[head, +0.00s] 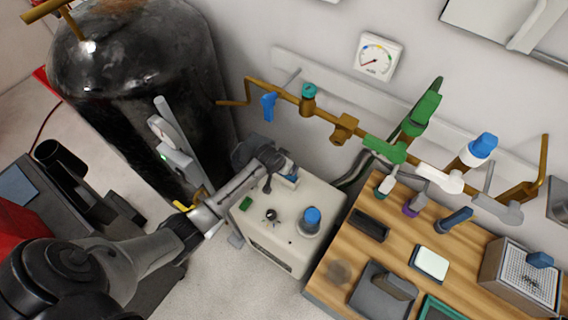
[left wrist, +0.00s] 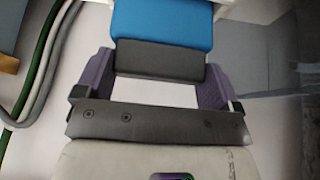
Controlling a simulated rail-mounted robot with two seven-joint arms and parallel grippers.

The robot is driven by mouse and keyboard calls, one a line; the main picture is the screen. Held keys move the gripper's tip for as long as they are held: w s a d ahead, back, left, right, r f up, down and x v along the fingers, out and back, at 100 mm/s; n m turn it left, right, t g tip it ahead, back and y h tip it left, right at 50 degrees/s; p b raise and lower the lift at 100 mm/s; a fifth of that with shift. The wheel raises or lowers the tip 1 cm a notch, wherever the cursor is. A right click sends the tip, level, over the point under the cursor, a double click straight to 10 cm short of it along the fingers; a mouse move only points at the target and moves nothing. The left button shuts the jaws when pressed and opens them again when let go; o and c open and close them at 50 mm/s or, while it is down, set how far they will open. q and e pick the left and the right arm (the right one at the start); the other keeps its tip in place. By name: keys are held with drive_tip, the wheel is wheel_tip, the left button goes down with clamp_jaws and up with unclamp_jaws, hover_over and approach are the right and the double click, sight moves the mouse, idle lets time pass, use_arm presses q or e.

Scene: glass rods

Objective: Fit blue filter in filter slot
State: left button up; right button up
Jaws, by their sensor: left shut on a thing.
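A blue block with a dark grey lower part, seemingly the blue filter (left wrist: 163,28), is between the purple fingers of my left gripper (left wrist: 158,70) in the left wrist view. In the head view my left gripper (head: 284,167) is over the back edge of a cream box (head: 274,245), shut on the filter; only a small blue bit of the filter (head: 292,178) shows there. The gripper hides that part of the box, so I cannot make out the filter slot or whether the filter touches it. My right gripper is not in view.
A blue knob (head: 312,216) rises from the box top. A wooden bench (head: 330,265) with several small items stands to the right. Brass pipework with a green valve (head: 422,108) runs along the wall behind. A large black tank (head: 140,90) stands at the back left.

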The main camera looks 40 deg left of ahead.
use_arm(q)
drive_tip(key=shift+f, duration=0.15)
drive_tip(key=o, duration=0.9)
drive_tip(key=shift+c, duration=0.2)
